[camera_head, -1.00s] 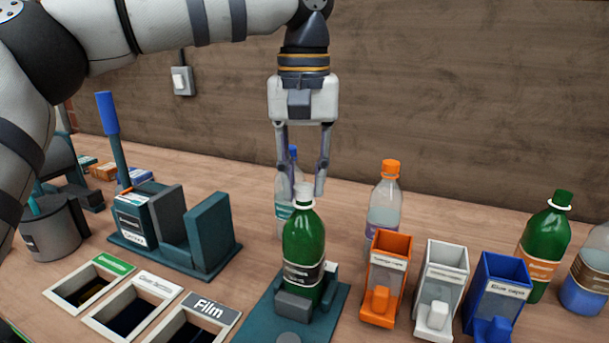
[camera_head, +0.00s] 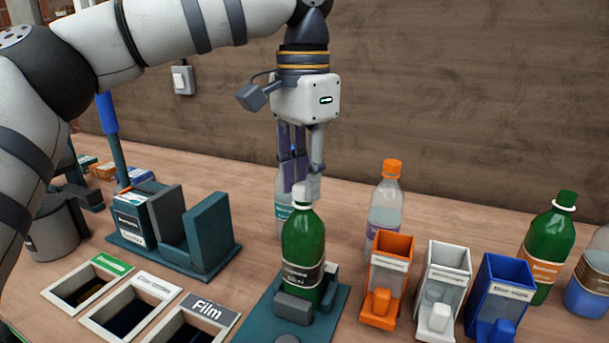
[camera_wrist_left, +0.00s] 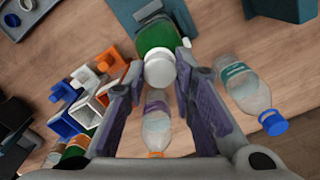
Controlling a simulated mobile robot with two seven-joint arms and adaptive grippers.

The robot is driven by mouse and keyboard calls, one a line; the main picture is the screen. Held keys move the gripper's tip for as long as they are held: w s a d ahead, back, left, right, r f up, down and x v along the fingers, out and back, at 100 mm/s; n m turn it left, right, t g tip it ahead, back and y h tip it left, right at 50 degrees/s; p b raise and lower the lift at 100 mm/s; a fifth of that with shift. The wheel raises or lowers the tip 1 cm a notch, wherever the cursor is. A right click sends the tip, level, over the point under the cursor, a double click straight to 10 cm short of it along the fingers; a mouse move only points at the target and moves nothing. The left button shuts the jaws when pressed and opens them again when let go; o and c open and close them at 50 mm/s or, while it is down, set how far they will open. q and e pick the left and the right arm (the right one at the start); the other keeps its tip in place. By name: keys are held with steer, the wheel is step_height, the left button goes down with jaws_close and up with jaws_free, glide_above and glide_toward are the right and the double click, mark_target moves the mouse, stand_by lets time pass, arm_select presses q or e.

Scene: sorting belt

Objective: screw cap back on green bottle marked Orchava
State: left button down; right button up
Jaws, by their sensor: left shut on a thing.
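The green bottle (camera_head: 303,240) stands upright in a teal holder (camera_head: 262,305) at the front middle; the print on its dark label is too small to read. A white cap (camera_head: 302,198) sits on its neck. My left gripper (camera_head: 304,190) points straight down over the bottle, shut on the white cap. In the left wrist view the cap (camera_wrist_left: 159,72) lies between the fingertips (camera_wrist_left: 160,70), with the green bottle (camera_wrist_left: 155,34) right below it. I cannot tell how tightly the cap sits on the thread. My right gripper is in neither view.
Orange (camera_head: 388,280), white (camera_head: 441,285) and blue (camera_head: 498,295) cap bins stand right of the holder. Clear bottles with an orange cap (camera_head: 384,205) and a blue cap (camera_wrist_left: 247,92) stand behind. Framed openings, one marked Film (camera_head: 212,312), lie left. Another green bottle (camera_head: 545,245) stands far right.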

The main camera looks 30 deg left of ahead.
mark_target(304, 186)
arm_select(q)
steer(key=shift+m, duration=0.8)
steer(key=c, duration=1.3)
jaws_free()
steer(key=shift+o, duration=0.4)
step_height(304, 186, up, 7)
steer(key=shift+f, duration=0.1)
steer(key=shift+d+r+n, duration=0.1)
steer(key=shift+r+n, duration=0.3)
step_height(304, 186, up, 4)
steer(key=s+d+n+t+y, duration=0.1)
steer(key=d+n, duration=0.1)
steer(key=n, duration=1.5)
steer(key=f, duration=0.4)
steer(key=a+f, duration=0.1)
steer(key=f, duration=0.2)
steer(key=a+f, duration=0.1)
steer(key=f, duration=0.3)
steer(key=shift+w+f+p, duration=0.3)
steer(key=shift+w+p, duration=0.1)
